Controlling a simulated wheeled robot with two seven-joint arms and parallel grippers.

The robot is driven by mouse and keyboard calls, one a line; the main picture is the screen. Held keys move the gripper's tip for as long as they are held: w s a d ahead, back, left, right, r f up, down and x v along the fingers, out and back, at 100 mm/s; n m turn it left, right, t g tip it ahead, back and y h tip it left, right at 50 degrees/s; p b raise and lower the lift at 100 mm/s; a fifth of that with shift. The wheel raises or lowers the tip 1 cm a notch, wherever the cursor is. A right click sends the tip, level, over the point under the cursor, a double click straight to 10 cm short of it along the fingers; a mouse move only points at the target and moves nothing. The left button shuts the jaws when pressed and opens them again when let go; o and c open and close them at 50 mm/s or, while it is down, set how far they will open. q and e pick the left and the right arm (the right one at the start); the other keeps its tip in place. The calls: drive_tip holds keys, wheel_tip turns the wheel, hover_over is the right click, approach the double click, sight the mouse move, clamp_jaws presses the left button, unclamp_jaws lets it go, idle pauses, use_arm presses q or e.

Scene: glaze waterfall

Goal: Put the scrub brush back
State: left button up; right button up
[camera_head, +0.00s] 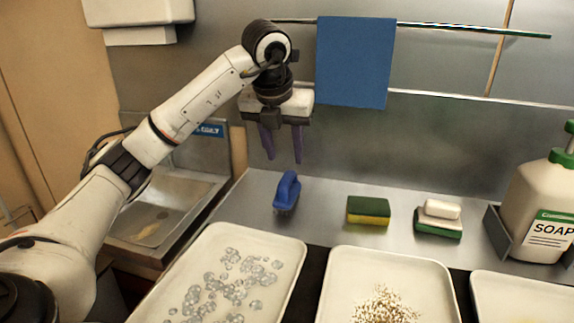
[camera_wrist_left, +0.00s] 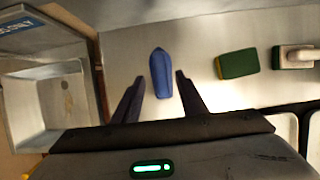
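The blue scrub brush (camera_head: 287,190) lies on the steel counter, to the left of the sponges. It also shows in the left wrist view (camera_wrist_left: 161,74), just beyond and between the fingertips. My left gripper (camera_head: 282,160) is open and empty, with its dark purple fingers pointing down above the counter. It is above the brush and apart from it. My right gripper is in neither view.
A green and yellow sponge (camera_head: 368,211) and a second sponge with a white bar (camera_head: 438,218) lie to the right. A soap jug (camera_head: 538,195) stands at far right. Trays (camera_head: 300,262) line the front. A sink (camera_head: 160,205) is at left; a blue towel (camera_head: 354,62) hangs behind.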

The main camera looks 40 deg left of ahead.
use_arm(q)
drive_tip(key=shift+p+v, duration=0.3)
drive_tip(key=shift+v, duration=1.6)
